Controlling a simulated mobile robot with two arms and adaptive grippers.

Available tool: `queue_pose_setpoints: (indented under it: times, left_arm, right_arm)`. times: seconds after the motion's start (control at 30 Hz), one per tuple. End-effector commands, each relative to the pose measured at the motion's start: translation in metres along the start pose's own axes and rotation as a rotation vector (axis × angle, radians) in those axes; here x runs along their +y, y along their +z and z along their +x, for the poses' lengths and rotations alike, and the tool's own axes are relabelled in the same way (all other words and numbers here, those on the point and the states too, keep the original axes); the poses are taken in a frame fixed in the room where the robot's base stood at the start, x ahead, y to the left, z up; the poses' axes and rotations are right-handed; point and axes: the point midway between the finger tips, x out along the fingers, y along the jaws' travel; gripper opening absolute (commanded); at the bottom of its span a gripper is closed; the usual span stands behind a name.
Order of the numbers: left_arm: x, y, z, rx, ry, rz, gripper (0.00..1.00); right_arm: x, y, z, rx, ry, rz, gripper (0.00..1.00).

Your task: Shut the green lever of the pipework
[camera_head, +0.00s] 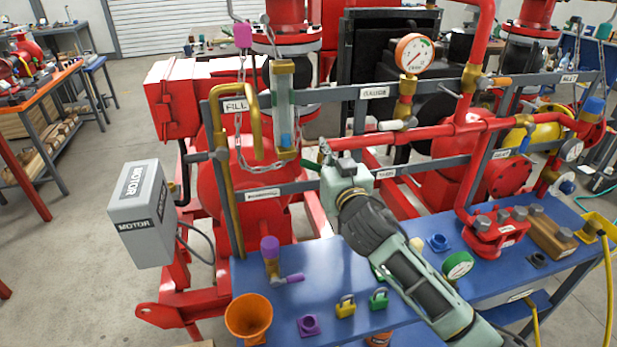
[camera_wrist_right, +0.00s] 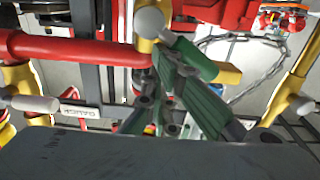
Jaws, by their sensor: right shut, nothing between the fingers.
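The green lever (camera_head: 312,165) shows in the head view just left of my right gripper (camera_head: 326,152), near the left end of the red horizontal pipe (camera_head: 400,134). In the right wrist view the green lever (camera_wrist_right: 195,60) sticks out from a brass valve body (camera_wrist_right: 148,30) at the pipe's end, pointing right and slightly down. My right gripper (camera_wrist_right: 185,100) is shut and empty, its fingers close beside the lever. I cannot tell whether they touch it. The gripper partly hides the valve in the head view. My left gripper is not in view.
A chain (camera_head: 240,120) hangs left of the lever, beside a clear sight tube (camera_head: 283,105). A white-handled valve (camera_head: 397,125) sits below the gauge (camera_head: 413,53). Grey rails cross behind. The blue bench (camera_head: 390,320) below holds an orange funnel (camera_head: 248,316) and small parts.

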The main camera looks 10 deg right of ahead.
Motion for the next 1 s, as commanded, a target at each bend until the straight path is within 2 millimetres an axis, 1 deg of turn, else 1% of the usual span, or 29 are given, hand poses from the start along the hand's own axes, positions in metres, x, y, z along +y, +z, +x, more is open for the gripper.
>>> queue_pose_setpoints:
  times: [0.03,0.1,0.3,0.77,0.87,1.0]
  left_arm:
    - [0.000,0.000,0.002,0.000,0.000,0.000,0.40]
    - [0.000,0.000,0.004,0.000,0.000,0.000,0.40]
    - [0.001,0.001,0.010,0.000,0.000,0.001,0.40]
    - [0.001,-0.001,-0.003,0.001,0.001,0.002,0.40]
    - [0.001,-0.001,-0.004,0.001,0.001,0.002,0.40]
    - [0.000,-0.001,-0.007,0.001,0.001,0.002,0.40]
  right_arm:
    - [-0.005,0.002,0.000,0.001,-0.004,0.004,0.00]
    - [-0.010,0.004,0.000,0.000,-0.004,0.006,0.00]
    - [-0.021,0.010,0.000,0.000,-0.003,0.003,0.00]
    - [-0.018,-0.003,-0.001,-0.001,-0.001,0.002,0.00]
    - [-0.018,-0.002,-0.005,-0.003,-0.002,0.002,0.00]
    - [-0.019,-0.002,-0.019,-0.003,-0.002,0.001,0.00]
